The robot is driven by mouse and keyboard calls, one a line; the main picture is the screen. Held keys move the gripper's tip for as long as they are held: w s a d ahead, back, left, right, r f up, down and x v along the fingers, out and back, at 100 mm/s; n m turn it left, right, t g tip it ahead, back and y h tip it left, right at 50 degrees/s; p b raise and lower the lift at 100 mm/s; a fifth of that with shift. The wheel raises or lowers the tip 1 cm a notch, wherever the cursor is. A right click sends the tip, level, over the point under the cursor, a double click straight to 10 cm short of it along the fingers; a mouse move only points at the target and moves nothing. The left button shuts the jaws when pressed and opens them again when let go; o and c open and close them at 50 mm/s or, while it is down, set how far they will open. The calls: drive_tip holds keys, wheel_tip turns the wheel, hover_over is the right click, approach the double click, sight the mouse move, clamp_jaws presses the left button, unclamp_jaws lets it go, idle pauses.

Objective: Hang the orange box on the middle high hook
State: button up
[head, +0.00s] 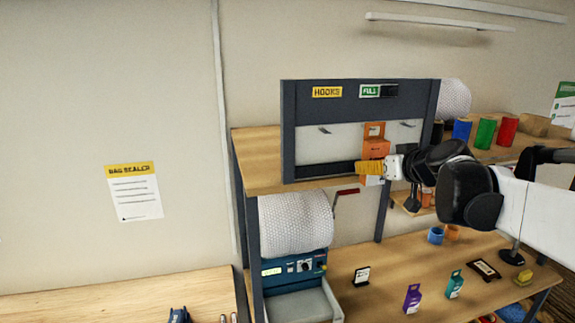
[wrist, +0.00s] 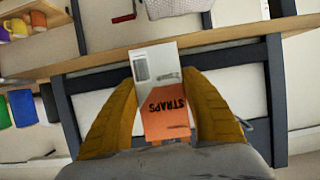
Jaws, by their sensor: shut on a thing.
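The orange box (head: 376,147) is upright in front of the middle of the dark hook frame (head: 289,140), with its tab upward. In the wrist view the box (wrist: 165,122) reads "STRAPS" upside down and has a white end. The yellow fingers of my gripper (head: 370,168) are shut on its lower part, one on each side in the wrist view (wrist: 160,85). One hook (head: 324,130) shows left of the box and another (head: 407,124) to its right. The middle hook is hidden behind the box, so I cannot tell whether the tab is on it.
The frame stands on a wooden shelf (head: 258,150). Blue (head: 462,130), green (head: 486,132) and red (head: 508,130) cylinders are to the right. Below, a purple box (head: 412,299) and a teal box (head: 455,284) stand on the bench. A bubble-wrap roll (head: 295,222) sits under the shelf.

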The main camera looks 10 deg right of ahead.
drive_tip(key=shift+w, duration=0.9)
drive_tip(key=shift+b+x, duration=0.55)
drive_tip(key=shift+x, duration=0.25)
drive_tip(key=shift+f, duration=0.15)
drive_tip(key=o, duration=1.3)
